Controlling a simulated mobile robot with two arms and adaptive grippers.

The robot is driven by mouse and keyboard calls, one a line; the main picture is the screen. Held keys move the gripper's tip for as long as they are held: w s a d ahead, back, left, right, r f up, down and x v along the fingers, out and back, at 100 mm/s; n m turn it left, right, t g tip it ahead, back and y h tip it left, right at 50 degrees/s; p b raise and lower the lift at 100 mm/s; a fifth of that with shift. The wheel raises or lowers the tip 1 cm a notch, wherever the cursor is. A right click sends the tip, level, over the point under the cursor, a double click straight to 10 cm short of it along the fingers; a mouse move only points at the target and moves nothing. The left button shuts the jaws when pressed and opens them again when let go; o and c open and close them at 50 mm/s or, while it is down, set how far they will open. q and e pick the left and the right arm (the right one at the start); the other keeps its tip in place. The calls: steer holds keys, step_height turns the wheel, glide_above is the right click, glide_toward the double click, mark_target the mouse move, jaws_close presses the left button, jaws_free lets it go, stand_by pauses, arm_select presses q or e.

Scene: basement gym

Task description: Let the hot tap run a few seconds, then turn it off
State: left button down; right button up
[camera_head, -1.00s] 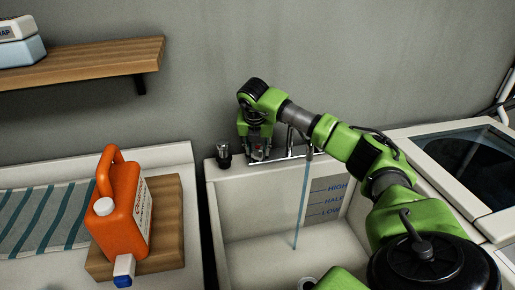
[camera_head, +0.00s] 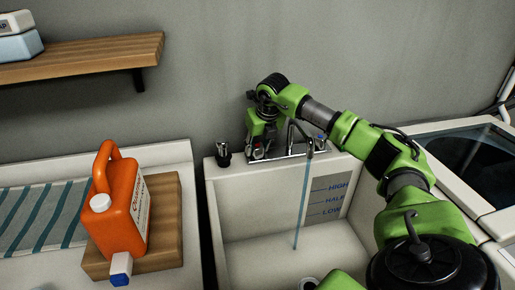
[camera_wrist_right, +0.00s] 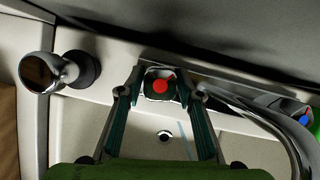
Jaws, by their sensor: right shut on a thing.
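The hot tap's handle, marked with a red spot (camera_wrist_right: 162,87), sits between the fingertips of my right gripper (camera_wrist_right: 162,93) in the right wrist view. My right gripper (camera_head: 258,150) is shut on this handle at the sink's back rim in the head view. The curved metal spout (camera_head: 305,133) is just right of it. A thin stream of water (camera_head: 303,190) falls from the spout into the sink (camera_head: 270,238). The cold tap, marked blue (camera_wrist_right: 305,120), is at the right in the right wrist view. My left gripper is not in view.
A metal knob-like fitting (camera_head: 223,154) stands at the sink's left back corner. An orange bottle (camera_head: 118,205) stands on a wooden board (camera_head: 168,225) left of the sink. A wooden shelf (camera_head: 95,58) is on the wall. A machine with a dark lid (camera_head: 475,160) is at the right.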

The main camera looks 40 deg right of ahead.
steer(key=n, duration=0.1)
steer(key=n+y, duration=0.1)
steer(key=n, duration=0.1)
steer(key=shift+d+r+n, duration=0.1)
steer(key=shift+r+n, duration=0.05)
steer(key=shift+n, duration=0.15)
steer(key=shift+n+y+p, duration=0.65)
steer(key=shift+n+y, duration=0.15)
steer(key=shift+n, duration=0.9)
steer(key=o, duration=1.1)
steer(key=v, duration=1.1)
steer(key=shift+s+r, duration=0.2)
steer(key=shift+r, duration=0.15)
